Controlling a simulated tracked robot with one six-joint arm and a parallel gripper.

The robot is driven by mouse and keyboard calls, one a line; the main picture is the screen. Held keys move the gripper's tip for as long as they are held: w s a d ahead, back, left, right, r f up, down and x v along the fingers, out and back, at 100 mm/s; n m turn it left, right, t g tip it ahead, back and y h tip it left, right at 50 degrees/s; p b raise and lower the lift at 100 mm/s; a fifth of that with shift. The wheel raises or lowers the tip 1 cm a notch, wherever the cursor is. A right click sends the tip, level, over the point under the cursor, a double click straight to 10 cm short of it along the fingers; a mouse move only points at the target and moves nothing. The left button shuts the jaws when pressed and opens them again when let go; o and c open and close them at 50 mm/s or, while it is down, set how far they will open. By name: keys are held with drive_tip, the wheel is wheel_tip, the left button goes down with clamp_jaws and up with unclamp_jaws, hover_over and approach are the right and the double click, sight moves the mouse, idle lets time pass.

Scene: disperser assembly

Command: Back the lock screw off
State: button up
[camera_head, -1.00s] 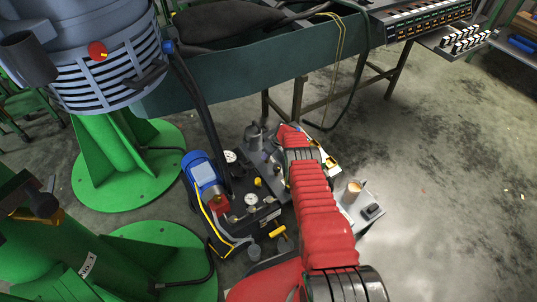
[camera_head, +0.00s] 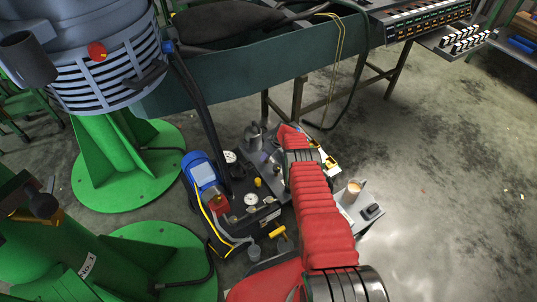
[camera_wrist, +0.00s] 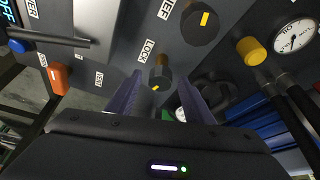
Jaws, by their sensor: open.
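The lock screw (camera_wrist: 160,76) is a dark knob with a yellow mark, beside a white LOCK label on a grey panel in the wrist view. My gripper (camera_wrist: 158,88) is open, with one finger on each side of the lock screw. The wrist view does not clearly show whether either finger touches it. In the head view my red-sleeved arm reaches down to the small machine (camera_head: 235,200), and hides the gripper and the lock screw.
In the wrist view a larger dark knob (camera_wrist: 200,22), a yellow knob (camera_wrist: 251,50), a gauge (camera_wrist: 295,37), an orange knob (camera_wrist: 58,78) and a lever (camera_wrist: 45,37) surround it.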

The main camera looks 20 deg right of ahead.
drive_tip(key=shift+r, duration=0.3)
drive_tip(key=v, duration=1.3)
drive_tip(key=shift+s, duration=0.2)
idle(0.4)
drive_tip(key=shift+d, duration=0.1)
